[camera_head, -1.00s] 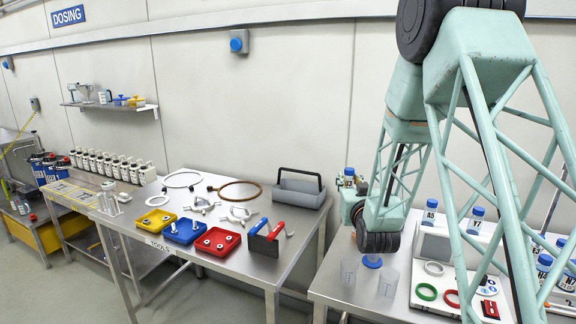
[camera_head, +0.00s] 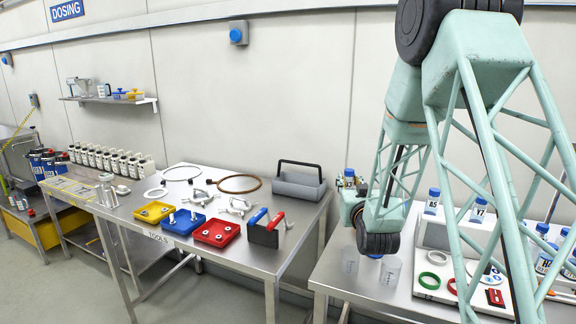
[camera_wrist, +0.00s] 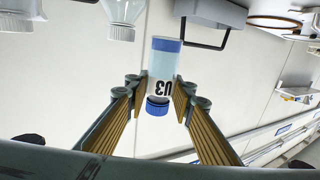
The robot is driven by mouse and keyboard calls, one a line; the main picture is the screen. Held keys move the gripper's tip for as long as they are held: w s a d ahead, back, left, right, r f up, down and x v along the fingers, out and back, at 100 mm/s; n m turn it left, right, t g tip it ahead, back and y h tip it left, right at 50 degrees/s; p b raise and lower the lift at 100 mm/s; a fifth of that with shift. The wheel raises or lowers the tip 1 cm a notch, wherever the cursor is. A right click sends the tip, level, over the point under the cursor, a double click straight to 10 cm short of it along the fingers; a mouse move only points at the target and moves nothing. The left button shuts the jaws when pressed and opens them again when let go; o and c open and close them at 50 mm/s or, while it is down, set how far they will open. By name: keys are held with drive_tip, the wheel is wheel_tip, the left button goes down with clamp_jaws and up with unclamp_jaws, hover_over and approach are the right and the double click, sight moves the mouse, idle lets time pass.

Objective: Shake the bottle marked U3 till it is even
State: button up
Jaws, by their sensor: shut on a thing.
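The bottle marked U3 (camera_wrist: 162,72) is between the two fingers of my gripper (camera_wrist: 160,95) in the wrist view, and the gripper is shut on it. That view is upside down, so the bottle's blue cap (camera_wrist: 157,105) points up and the bottle stands about upright. A darker blue band (camera_wrist: 166,45) lies at its base, with pale, nearly clear content above. The two parts look uneven. In the head view my arm hides most of the gripper, and I cannot make out the U3 label there.
Clear beakers (camera_head: 390,271) stand below my arm on the right bench. Bottles R5 (camera_head: 432,201) and Y7 (camera_head: 478,208) stand at a white rack on that bench. A grey caddy (camera_head: 300,188) stands on the tools table at left. The wall is behind.

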sight(349, 170)
idle(0.4)
drive_tip(key=shift+r, duration=2.25)
drive_tip(key=shift+f, duration=0.1)
drive_tip(key=shift+f, duration=2.2)
drive_tip(key=shift+r, duration=0.1)
drive_tip(key=shift+r, duration=2.2)
drive_tip(key=shift+f, duration=2.3)
